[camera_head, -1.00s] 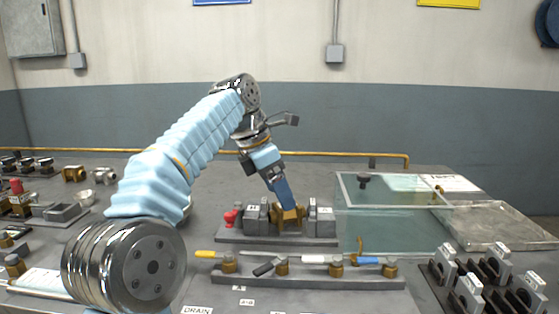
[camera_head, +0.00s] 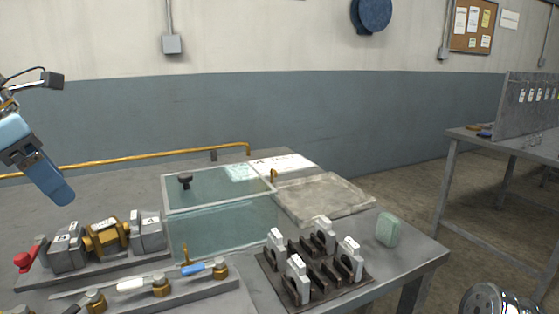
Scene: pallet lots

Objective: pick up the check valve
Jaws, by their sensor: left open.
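A brass fitting (camera_head: 105,238) with a hex-shaped body sits between grey blocks of a test fixture (camera_head: 62,252) at the left; it looks like the check valve, though I cannot be sure. Lettered tags are on the blocks, and a red knob (camera_head: 23,261) is at the fixture's left end. My left gripper (camera_head: 60,193) is above and left of the fitting, clear of it. It is open, with nothing seen in it; one finger hides the other.
A clear water tank (camera_head: 222,222) stands right of the fixture, with a shallow grey tray (camera_head: 325,197) beyond. A rack of upright clamps (camera_head: 315,268) and a green block (camera_head: 388,229) are near the right table edge. A valve manifold (camera_head: 190,290) lies in front.

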